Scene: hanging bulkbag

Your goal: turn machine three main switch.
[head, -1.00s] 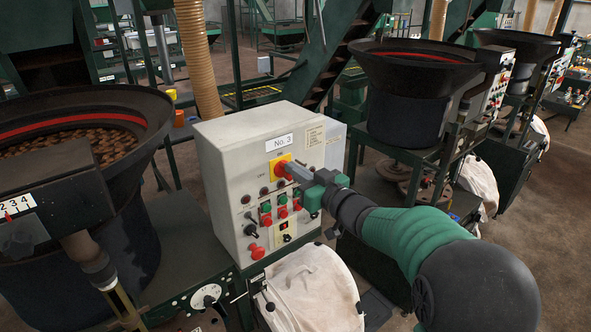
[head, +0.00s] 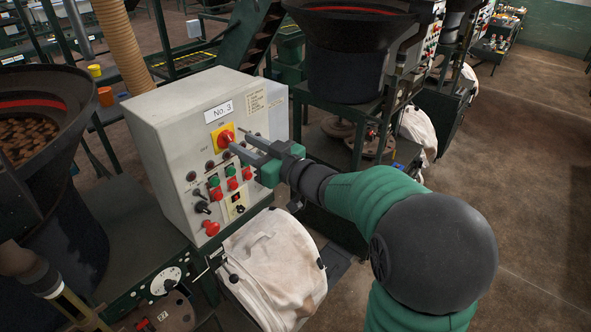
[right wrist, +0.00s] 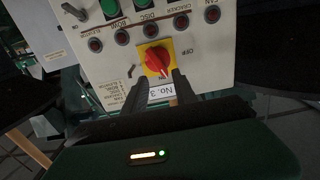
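The machine three main switch, a red rotary handle on a yellow plate (head: 223,137), is on the front of the grey control box (head: 165,122) labelled "No. 3". It also shows in the right wrist view (right wrist: 157,62), where the picture is upside down with "ON" below and "OFF" to the right. The handle slants there, its lower end toward "ON". My right gripper (head: 241,143) is at the switch with its two fingers apart. In the right wrist view its fingertips (right wrist: 160,82) lie either side of the lower handle; contact cannot be told. My left gripper is out of view.
Push buttons, lamps and a red mushroom button (head: 210,228) sit below the switch. A white bulk bag (head: 272,262) hangs below the box. Black hoppers stand left (head: 45,140) and behind right (head: 345,60). Open floor (head: 530,200) lies at the right.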

